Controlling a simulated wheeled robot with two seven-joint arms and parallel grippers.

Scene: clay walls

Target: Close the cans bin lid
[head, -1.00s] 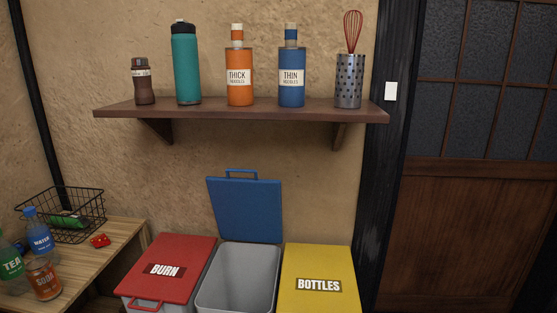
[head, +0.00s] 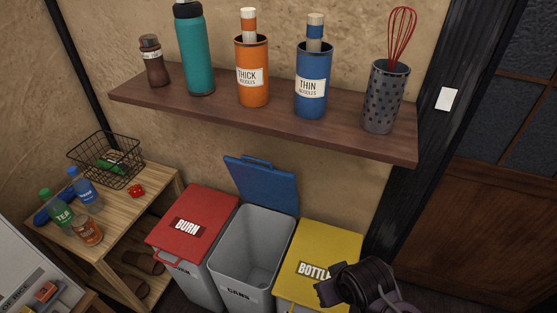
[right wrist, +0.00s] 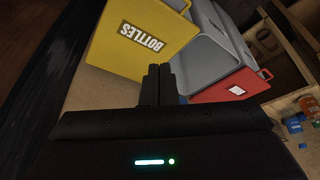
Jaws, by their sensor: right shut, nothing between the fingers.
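The cans bin (head: 245,252) is grey with CANS on its front and stands between two other bins. Its blue lid (head: 262,186) is raised, leaning back toward the wall, so the bin is open and looks empty. The bin also shows in the right wrist view (right wrist: 215,50), with a little blue at its far edge. My right gripper (head: 328,292) is over the front of the yellow bottles bin, to the right of the cans bin and apart from the lid. In the right wrist view its fingers (right wrist: 157,70) are together and empty. My left gripper is not in view.
The red burn bin (head: 200,212) is left of the cans bin, and the yellow bottles bin (head: 318,248) is right; both are shut. A shelf (head: 270,122) with bottles and canisters overhangs behind the lid. A wooden side table (head: 150,195) stands at left.

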